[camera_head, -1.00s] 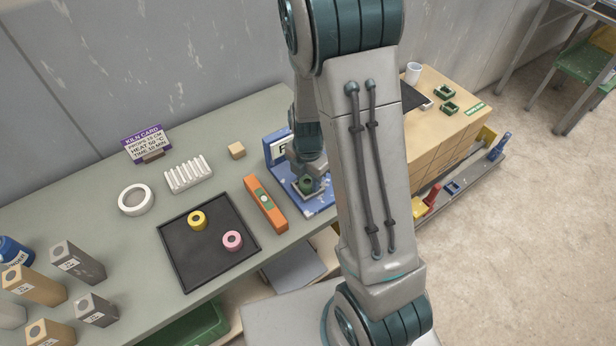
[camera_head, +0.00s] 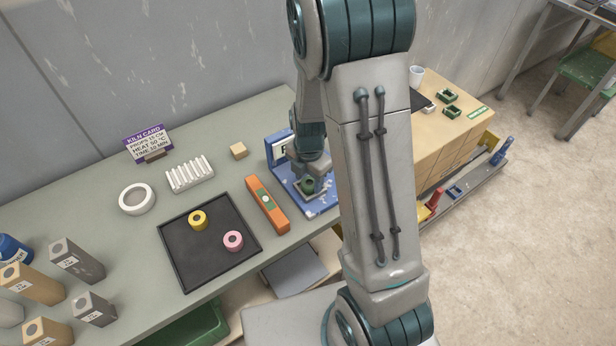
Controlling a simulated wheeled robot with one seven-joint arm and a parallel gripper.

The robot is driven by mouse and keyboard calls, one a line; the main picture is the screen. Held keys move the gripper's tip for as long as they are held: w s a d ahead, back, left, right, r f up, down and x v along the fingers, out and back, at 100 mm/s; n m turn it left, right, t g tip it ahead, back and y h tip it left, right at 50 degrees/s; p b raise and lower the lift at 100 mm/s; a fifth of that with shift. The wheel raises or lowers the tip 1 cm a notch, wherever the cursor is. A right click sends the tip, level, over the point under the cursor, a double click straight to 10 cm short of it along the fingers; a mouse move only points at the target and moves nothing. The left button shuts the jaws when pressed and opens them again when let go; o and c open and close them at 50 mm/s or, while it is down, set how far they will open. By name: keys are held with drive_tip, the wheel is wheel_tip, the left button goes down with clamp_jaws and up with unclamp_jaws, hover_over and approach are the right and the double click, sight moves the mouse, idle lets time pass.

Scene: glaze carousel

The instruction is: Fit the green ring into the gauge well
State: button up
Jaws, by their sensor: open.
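The green ring (camera_head: 309,187) shows small and dark at the blue gauge (camera_head: 319,208), just under my gripper. My gripper (camera_head: 311,180) is open and close around or just above the ring. The gauge has an upright back panel with a white label, partly hidden by my arm. The well itself is hidden by the ring and my gripper, so I cannot tell how deep or level the ring sits.
An orange level (camera_head: 268,204) lies left of the gauge.

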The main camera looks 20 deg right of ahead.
sight(310, 182)
drive_tip(key=shift+s+d+f, duration=0.15)
drive_tip(key=shift+s+f, duration=0.45)
drive_tip(key=shift+f, duration=0.05)
drive_tip(key=shift+w+r+g+p, duration=0.1)
drive_tip(key=shift+r+g+p, duration=0.2)
drive_tip(key=shift+r+p, duration=0.35)
drive_tip(key=shift+w+r, duration=0.15)
drive_tip(key=shift+w, duration=0.05)
wheel_tip(310, 182, up, 12)
drive_tip(key=f, duration=0.1)
drive_tip(key=s+r+m+t, duration=0.2)
drive_tip(key=s+r+m, duration=0.3)
drive_tip(key=m, duration=0.7)
drive_tip(key=s+r+m+t, duration=0.1)
drive_tip(key=s+r+m, duration=0.5)
drive_tip(key=s+m, duration=0.3)
drive_tip(key=m, duration=0.3)
drive_tip(key=shift+s+t, duration=0.15)
drive_tip(key=shift+t, duration=0.25)
